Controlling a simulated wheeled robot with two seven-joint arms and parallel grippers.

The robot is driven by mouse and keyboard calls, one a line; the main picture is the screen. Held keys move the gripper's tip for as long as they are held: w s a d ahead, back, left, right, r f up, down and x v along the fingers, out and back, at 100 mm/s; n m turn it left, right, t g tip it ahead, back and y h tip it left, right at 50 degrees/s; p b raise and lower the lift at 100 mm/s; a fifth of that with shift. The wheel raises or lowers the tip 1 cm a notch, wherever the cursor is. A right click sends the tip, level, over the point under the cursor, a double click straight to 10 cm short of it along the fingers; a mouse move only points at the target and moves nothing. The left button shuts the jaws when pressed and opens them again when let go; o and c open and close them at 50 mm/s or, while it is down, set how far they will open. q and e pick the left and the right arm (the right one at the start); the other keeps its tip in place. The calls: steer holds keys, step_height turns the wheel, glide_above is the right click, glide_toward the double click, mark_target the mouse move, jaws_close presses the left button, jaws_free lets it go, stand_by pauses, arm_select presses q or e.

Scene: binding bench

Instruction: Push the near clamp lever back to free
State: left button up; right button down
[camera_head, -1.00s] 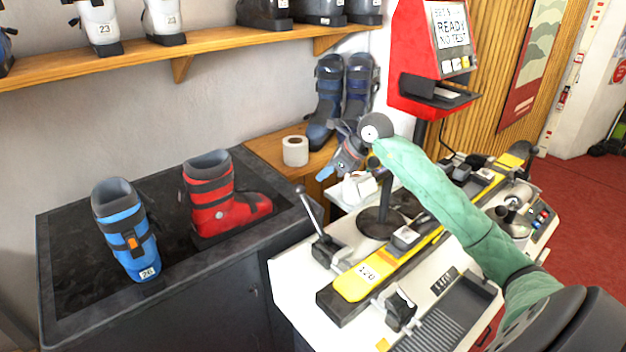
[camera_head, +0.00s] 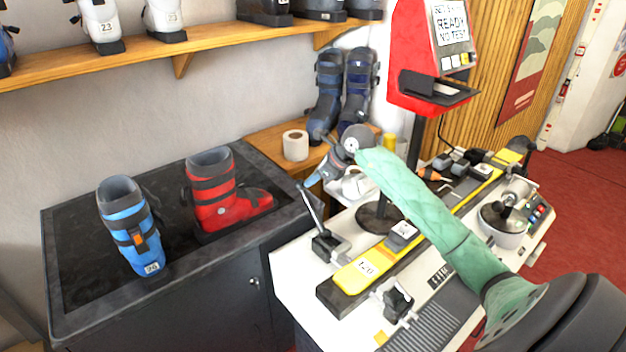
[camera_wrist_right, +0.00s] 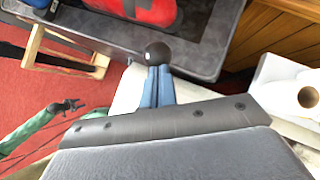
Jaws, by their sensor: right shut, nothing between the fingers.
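The near clamp lever (camera_head: 312,210) is a thin metal rod rising from a black base (camera_head: 326,243) at the left end of the white bench. It leans up and left. My right gripper (camera_head: 311,179) is shut and empty, its blue fingertips close to the lever's top. In the right wrist view the lever's black ball knob (camera_wrist_right: 158,53) is just beyond the shut fingers (camera_wrist_right: 156,84); I cannot tell whether they touch. A green arm at the left there, probably my left arm, ends in a small dark gripper (camera_wrist_right: 68,106), too small to read.
A yellow ski (camera_head: 362,271) lies along the bench beside the lever. A black post (camera_head: 416,140) carries the red display terminal. A red boot (camera_head: 222,200) and a blue boot (camera_head: 130,235) stand on the dark counter at left. A paper roll (camera_head: 295,146) is behind.

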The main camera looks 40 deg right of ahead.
arm_select(q)
steer(key=shift+w+d+r, duration=0.1)
steer(key=shift+d+r, duration=0.05)
steer(key=shift+r, duration=0.3)
arm_select(e)
steer(key=shift+w+f+g, duration=0.65)
steer(key=shift+w+g, duration=0.05)
steer(key=shift+w, duration=0.25)
arm_select(q)
steer(key=shift+f, duration=0.1)
